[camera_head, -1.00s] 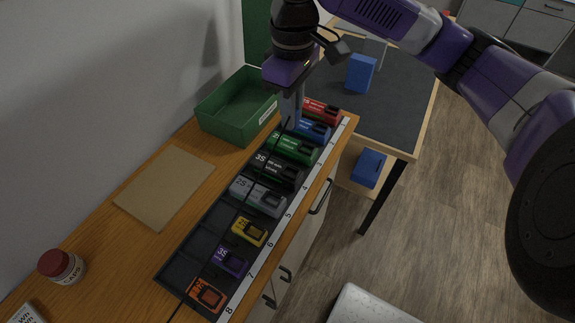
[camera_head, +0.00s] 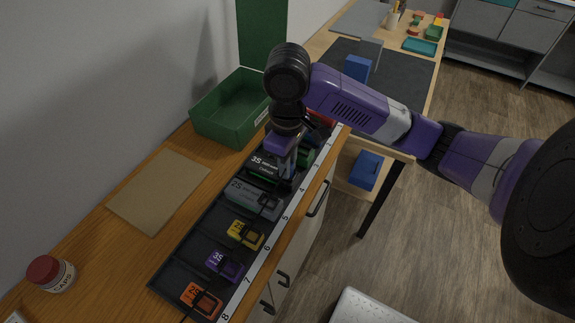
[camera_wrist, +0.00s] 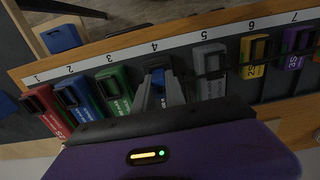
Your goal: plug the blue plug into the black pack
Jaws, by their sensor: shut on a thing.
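The black pack (camera_head: 262,165), marked 35, lies in the rack between the green pack and the grey pack. My gripper (camera_head: 287,185) is down at the rail-side end of this pack and hides part of it. In the wrist view my gripper (camera_wrist: 160,92) is at the place numbered 4, its grey fingers shut on the blue plug (camera_wrist: 158,77). Only a small blue part of the plug shows between the fingers. The plug is over or at the black pack's end; I cannot tell whether it is seated.
The grey pack (camera_head: 252,194) is close beside my gripper, with the green pack (camera_wrist: 114,90) on its other side. Blue (camera_wrist: 76,99), red (camera_wrist: 48,110), yellow (camera_head: 245,233), purple (camera_head: 224,265) and orange (camera_head: 201,299) packs share the rack. A green bin (camera_head: 222,122) stands behind.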

